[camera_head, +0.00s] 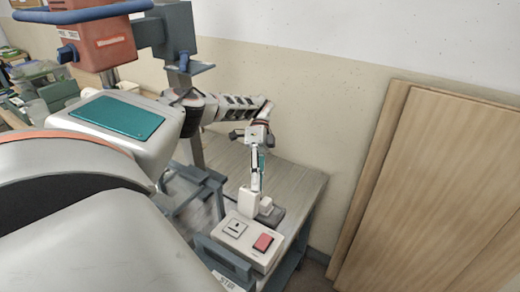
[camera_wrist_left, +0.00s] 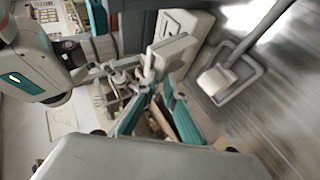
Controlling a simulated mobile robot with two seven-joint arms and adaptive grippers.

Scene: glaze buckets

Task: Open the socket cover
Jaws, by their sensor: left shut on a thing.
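The white switch box (camera_head: 250,240) sits at the near end of the bench, with a red rocker switch (camera_head: 263,242) and a small square socket (camera_head: 235,228) on its top. The pale socket cover (camera_head: 248,200) stands upright at the back edge of the box. My left gripper (camera_head: 257,184) reaches down from above and is shut on the cover. In the left wrist view the teal fingers of the left gripper (camera_wrist_left: 160,88) close at the pale cover (camera_wrist_left: 170,52); the exact contact is hard to see. My right gripper is out of view.
The grey bench top (camera_head: 295,180) is clear behind. Wooden boards (camera_head: 430,190) lean on the wall at right. An orange machine (camera_head: 100,42) stands at upper left.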

